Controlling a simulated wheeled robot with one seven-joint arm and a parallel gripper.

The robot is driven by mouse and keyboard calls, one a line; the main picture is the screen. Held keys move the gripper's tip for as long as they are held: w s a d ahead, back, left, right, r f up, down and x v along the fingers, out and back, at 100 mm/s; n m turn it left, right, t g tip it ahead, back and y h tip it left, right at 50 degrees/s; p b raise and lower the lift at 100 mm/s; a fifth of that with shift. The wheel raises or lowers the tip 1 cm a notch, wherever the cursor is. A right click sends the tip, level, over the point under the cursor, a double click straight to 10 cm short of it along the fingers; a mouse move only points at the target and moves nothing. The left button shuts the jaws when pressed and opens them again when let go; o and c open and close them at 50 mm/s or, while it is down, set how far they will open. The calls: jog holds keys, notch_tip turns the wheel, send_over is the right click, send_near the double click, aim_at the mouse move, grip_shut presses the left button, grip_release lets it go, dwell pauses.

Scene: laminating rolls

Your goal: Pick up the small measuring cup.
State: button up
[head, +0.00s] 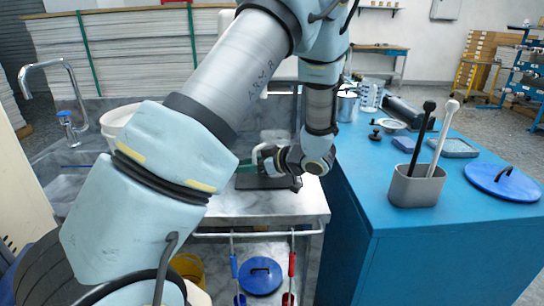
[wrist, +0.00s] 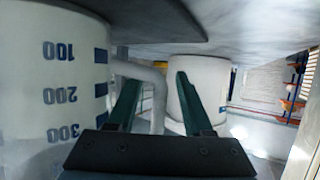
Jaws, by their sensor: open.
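My gripper (head: 244,166) reaches left over the grey metal counter in the head view, partly behind my arm. In the wrist view my gripper (wrist: 157,80) is open, with two dark green fingers. A whitish measuring cup (wrist: 50,85) with blue marks 100, 200 and 300 fills the left side there, its print upside down. A curved grey handle (wrist: 152,88), seemingly the cup's, shows between the fingers, with no clear grip on it. A second pale container (wrist: 210,85) stands beyond the right finger. I cannot tell which is the small cup. The marked cup is hidden in the head view.
A sink with a tap (head: 70,100) and a white bucket (head: 116,120) are at the left. The blue bench (head: 400,240) at right carries a grey holder (head: 416,186) with two upright tools and a round blue lid (head: 502,180). The counter's front corner looks clear.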

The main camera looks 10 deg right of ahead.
jog(key=shift+c, duration=0.4)
grip_shut()
dwell(0.9)
